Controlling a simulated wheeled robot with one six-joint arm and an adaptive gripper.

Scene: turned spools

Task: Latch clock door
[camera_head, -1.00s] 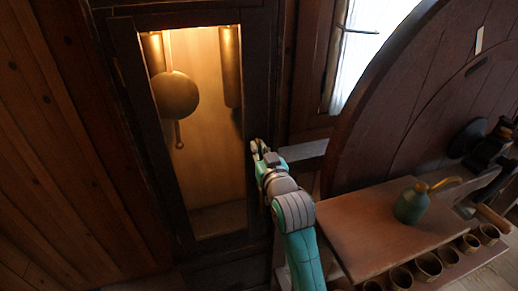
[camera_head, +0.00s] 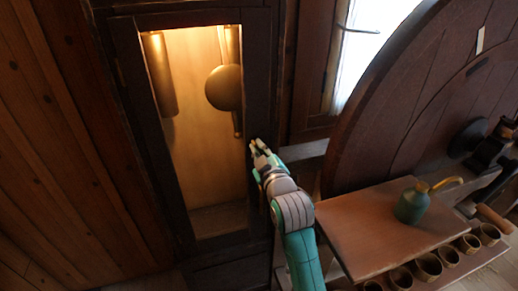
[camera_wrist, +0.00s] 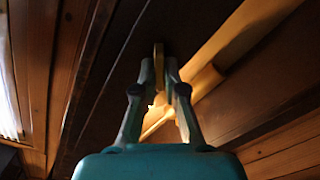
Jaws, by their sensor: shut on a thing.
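The tall clock's door (camera_head: 150,130) is a dark wooden frame around a lit glass pane. It looks flush in the clock case (camera_head: 283,70), though a small gap could not be told. My gripper (camera_head: 257,147) is at the door's right edge, about mid-height. In the wrist view its two fingers (camera_wrist: 159,76) are closed on a small brass latch (camera_wrist: 158,52) that stands up between the fingertips. The latch is hidden by the fingers in the head view, and its exact angle is hard to tell.
Behind the glass hang a round pendulum (camera_head: 223,88) and a brass weight (camera_head: 160,75). A big wooden wheel (camera_head: 400,110) stands right of my arm. Below it a bench (camera_head: 365,225) bears a green oil can (camera_head: 411,204). Several small cups line a lower shelf.

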